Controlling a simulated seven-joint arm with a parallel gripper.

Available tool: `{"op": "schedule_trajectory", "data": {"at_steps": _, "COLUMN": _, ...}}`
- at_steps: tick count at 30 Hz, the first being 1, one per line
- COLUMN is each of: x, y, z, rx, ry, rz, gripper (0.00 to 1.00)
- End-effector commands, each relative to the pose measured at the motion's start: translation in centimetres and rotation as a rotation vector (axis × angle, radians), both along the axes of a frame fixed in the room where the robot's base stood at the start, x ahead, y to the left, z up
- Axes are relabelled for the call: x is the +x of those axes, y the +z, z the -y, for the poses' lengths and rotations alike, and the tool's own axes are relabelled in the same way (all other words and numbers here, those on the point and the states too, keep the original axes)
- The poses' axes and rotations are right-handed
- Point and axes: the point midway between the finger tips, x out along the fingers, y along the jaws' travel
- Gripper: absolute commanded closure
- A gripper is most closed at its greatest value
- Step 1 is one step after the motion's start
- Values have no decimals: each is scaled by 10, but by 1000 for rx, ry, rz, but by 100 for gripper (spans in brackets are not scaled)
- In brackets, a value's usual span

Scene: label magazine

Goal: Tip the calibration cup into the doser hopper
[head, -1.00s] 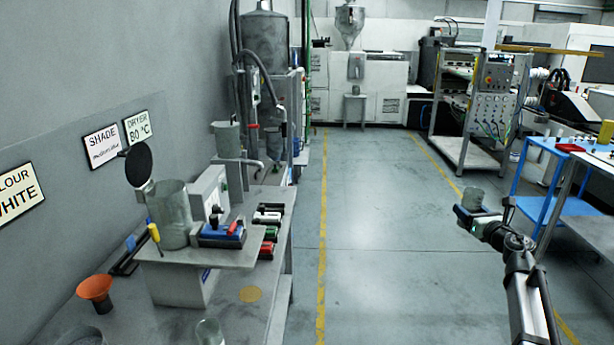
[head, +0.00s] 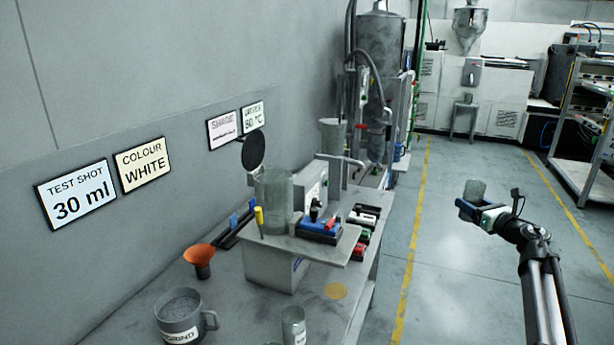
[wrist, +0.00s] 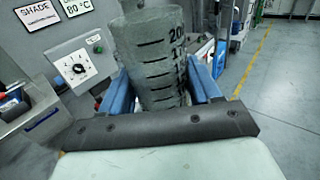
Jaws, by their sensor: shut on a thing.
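My gripper (head: 468,207) is shut on the calibration cup (head: 473,190), a clear greyish cup standing upright above the floor, right of the bench. In the wrist view the cup (wrist: 155,60) sits between the blue fingers, with black graduation lines and a partly visible number; its contents cannot be told. The doser hopper (head: 274,195) is a clear grey cylinder on the bench doser at left, with its round black lid (head: 253,151) raised. The cup is well apart from the hopper, to its right.
A grey mug (head: 182,318), an orange funnel (head: 199,258) and another clear cup (head: 293,326) stand on the bench. A yellow-handled tool (head: 259,218) is beside the hopper. Wall signs include TEST SHOT 30 ml (head: 76,195) and COLOUR WHITE (head: 143,164). The floor aisle is clear.

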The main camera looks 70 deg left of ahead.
Motion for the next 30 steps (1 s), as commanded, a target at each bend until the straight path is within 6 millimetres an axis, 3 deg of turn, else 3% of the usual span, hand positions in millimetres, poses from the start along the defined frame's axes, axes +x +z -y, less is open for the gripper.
{"op": "schedule_trajectory", "data": {"at_steps": 3, "x": -23, "y": 4, "z": -34, "rx": 2, "ry": 66, "rz": 1, "gripper": 70}}
{"op": "schedule_trajectory", "data": {"at_steps": 12, "x": -88, "y": 12, "z": -105, "rx": 4, "ry": 226, "rz": 3, "gripper": 70}}
{"op": "schedule_trajectory", "data": {"at_steps": 30, "x": -236, "y": 30, "z": -225, "rx": 9, "ry": 542, "rz": 2, "gripper": 70}}
